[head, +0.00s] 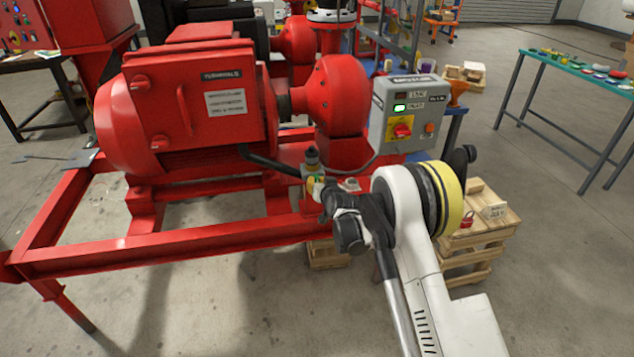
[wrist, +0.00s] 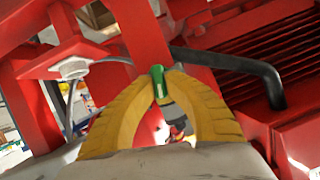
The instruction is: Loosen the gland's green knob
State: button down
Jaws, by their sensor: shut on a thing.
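The green knob (wrist: 158,78) shows in the wrist view between the tips of my gripper's two yellow fingers. My gripper (wrist: 161,88) is shut on it, with the fingers arched in from both sides. Only the knob's top and front show; the fingers hide its sides. The knob is too small and too covered to make out clearly there.
The red motor (head: 190,100) and pump casing (head: 338,95) stand behind. A grey control box (head: 408,112) is right of the gripper. A black bent pipe (wrist: 235,60) runs close to the right finger. A wooden crate (head: 478,235) stands on the floor at right.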

jog(key=n+h, duration=0.2)
jog(key=n, duration=0.1)
jog(key=n+t, duration=0.1)
jog(key=shift+a+h, duration=0.25)
jog(key=shift+h, duration=0.15)
jog(key=n+h, duration=0.1)
jog(key=n, duration=0.1)
jog(key=n+t+h, duration=0.1)
jog(key=n, duration=0.1)
jog(key=shift+f+n+t+h, duration=0.1)
jog(key=shift+n+t+h, duration=0.2)
jog(key=shift+n, duration=0.1)
jog(key=n+t, duration=0.1)
jog(key=n, duration=0.1)
jog(key=shift+f+n+h, duration=0.1)
jog(key=shift+n+h, duration=0.3)
jog(key=shift+n+t, duration=0.9)
jog(key=shift+n, duration=0.8)
jog(key=shift+h, duration=0.4)
jog(key=shift+d, duration=0.1)
jog(key=c, duration=1.4)
grip_release()
jog(key=shift+w+f, duration=0.1)
jog(key=shift+w, duration=0.05)
